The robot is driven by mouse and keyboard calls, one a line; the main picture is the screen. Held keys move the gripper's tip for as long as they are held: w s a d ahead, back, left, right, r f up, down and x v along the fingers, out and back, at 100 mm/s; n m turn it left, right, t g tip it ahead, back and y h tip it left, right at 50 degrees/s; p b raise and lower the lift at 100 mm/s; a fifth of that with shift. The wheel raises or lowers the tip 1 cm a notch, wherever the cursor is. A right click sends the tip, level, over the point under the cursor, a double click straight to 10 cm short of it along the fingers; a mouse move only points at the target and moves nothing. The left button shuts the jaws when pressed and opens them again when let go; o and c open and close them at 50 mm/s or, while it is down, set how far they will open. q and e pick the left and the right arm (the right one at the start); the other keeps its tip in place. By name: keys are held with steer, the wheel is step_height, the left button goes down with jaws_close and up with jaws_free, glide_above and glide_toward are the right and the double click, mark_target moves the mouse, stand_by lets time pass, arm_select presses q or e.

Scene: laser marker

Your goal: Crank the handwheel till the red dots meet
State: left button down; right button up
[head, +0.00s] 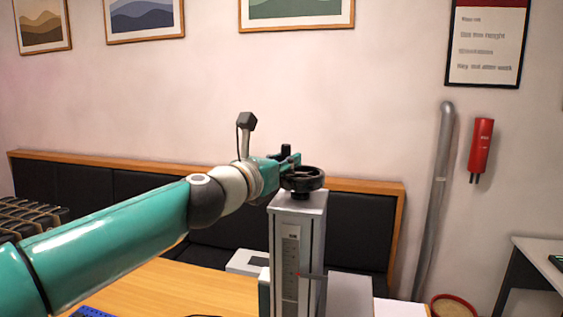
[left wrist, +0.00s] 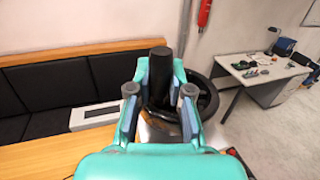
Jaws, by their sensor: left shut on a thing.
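The black handwheel (head: 304,180) lies flat on top of a grey metal column (head: 312,230). Its upright black crank handle (head: 286,151) stands at the back left of the rim; it also shows in the left wrist view (left wrist: 158,72). My left gripper (head: 288,161) reaches in from the left at wheel height, its fingers on both sides of the handle and shut on it. The column's front has a light scale strip (head: 290,255) and a thin pointer (head: 312,275) low down. A small reddish spot shows near the pointer; the red dots are too small to tell apart. My right gripper is out of view.
The column stands at a wooden table (head: 165,285), with a pale box (head: 246,262) behind it. A black padded bench (head: 355,225) runs along the wall. A grey pipe (head: 437,190) and a red extinguisher (head: 481,146) are at the right. Space above the wheel is free.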

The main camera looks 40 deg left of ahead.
arm_select(q)
steer(key=shift+s+r, duration=0.15)
steer(key=shift+r, duration=0.25)
steer(key=c, duration=1.4)
jaws_free()
steer(key=o, duration=0.3)
steer(key=shift+d, duration=0.15)
steer(key=shift+o, duration=0.2)
steer(key=shift+f, duration=0.1)
steer(key=shift+f, duration=0.1)
steer(key=s+d, duration=0.2)
steer(key=s, duration=0.9)
steer(key=shift+s+f, duration=0.2)
steer(key=shift+s, duration=0.1)
